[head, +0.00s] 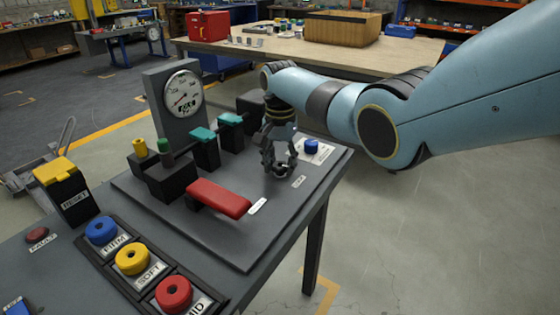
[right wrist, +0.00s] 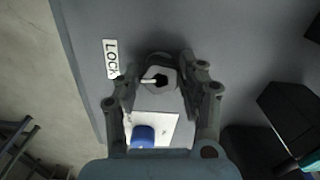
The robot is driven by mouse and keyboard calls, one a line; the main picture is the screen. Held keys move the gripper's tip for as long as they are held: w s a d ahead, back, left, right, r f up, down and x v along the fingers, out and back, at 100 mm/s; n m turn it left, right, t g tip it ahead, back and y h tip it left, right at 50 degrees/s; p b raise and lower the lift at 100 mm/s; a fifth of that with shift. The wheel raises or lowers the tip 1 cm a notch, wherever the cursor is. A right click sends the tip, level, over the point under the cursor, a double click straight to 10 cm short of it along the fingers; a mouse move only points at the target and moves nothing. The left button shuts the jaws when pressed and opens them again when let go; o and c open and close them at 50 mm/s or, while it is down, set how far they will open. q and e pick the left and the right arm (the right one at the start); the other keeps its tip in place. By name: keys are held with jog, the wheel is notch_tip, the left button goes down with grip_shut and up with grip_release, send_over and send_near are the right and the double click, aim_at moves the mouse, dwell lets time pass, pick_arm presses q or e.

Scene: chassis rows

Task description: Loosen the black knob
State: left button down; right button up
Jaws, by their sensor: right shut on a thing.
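My right gripper (head: 280,167) points down at the grey panel (head: 232,250) near its right side and is shut on the black knob. In the right wrist view the gripper's fingers (right wrist: 160,82) stand on both sides of the black knob (right wrist: 157,62), whose top shows a pale pointer mark. The mark points left, toward the white LOCK label (right wrist: 111,58). In the head view the fingers largely hide the knob. My left gripper is in neither view.
A blue button on a white plate (head: 312,147) sits right behind my right gripper. A red lever (head: 218,197), teal-topped switches (head: 204,134) and a dial gauge (head: 183,98) stand to its left. Blue, yellow and red round knobs (head: 132,259) line the front left.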

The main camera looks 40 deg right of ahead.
jog(key=n+p, duration=0.1)
jog(key=n, duration=0.1)
jog(key=shift+r+n, duration=0.1)
jog(key=shift+n, duration=0.2)
jog(key=n+p, duration=0.1)
jog(key=n, duration=0.2)
jog(key=shift+n, duration=0.3)
jog(key=n+p, duration=0.1)
jog(key=n, duration=0.2)
jog(key=shift+n, duration=0.3)
jog(key=n, duration=0.3)
jog(key=shift+n, duration=0.4)
jog(key=n, duration=0.3)
jog(key=shift+n, duration=0.3)
jog(key=n, duration=0.3)
jog(key=shift+n+p, duration=0.3)
jog(key=n, duration=0.4)
jog(key=shift+s, duration=0.1)
jog(key=shift+f+n, duration=0.2)
jog(key=shift+n, duration=1.4)
